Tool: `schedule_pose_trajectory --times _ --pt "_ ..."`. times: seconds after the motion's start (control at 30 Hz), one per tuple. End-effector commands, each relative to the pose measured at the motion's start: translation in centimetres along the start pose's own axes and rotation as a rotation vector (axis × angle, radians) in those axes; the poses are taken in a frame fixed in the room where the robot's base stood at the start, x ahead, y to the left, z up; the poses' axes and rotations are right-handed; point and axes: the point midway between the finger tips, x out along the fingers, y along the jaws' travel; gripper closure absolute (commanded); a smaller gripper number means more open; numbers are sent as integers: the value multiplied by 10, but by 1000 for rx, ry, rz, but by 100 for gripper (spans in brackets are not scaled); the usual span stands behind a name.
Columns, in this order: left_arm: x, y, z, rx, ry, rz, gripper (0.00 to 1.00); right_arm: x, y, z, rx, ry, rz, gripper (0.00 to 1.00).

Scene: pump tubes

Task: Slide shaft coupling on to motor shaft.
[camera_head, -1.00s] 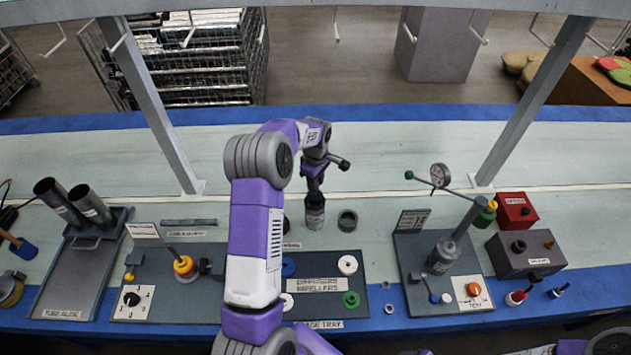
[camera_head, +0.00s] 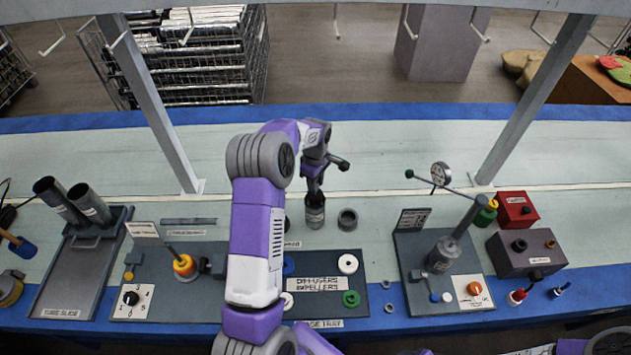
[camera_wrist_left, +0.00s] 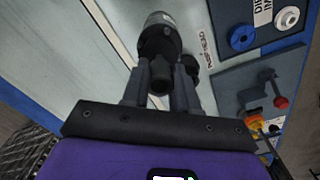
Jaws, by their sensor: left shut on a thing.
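My left gripper (camera_head: 314,194) is shut on a small dark shaft coupling (camera_wrist_left: 160,76), which shows between the fingers in the wrist view. The grey and black motor (camera_head: 315,213) stands upright on the bench directly below the gripper. It also shows just beyond the coupling in the wrist view (camera_wrist_left: 160,38). The coupling and the top of the motor line up there, but I cannot tell whether the shaft is inside the coupling. The shaft itself is hidden. I cannot make out my right gripper.
A dark hollow ring (camera_head: 347,218) stands right of the motor. A dark part (camera_wrist_left: 190,65) lies beside the right-hand finger in the wrist view. The tray of diffusers and impellers (camera_head: 320,301) is in front. The bench behind the motor is clear.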

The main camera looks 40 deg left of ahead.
Motion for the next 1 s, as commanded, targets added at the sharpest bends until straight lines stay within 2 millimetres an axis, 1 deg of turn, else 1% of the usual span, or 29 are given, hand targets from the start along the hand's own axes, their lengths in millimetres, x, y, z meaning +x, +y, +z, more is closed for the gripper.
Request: schedule_pose_trajectory --times 0.77,0.8,0.97,1.0 --pt "20 0 0 0 -1 0 100 12 4 0 0 0 0 42" --pt "20 0 0 0 -1 0 67 12 4 0 0 0 0 42" --pt "19 0 0 0 0 0 43 11 4 0 0 0 0 42" --pt "19 0 0 0 0 0 42 11 4 0 0 0 0 42"
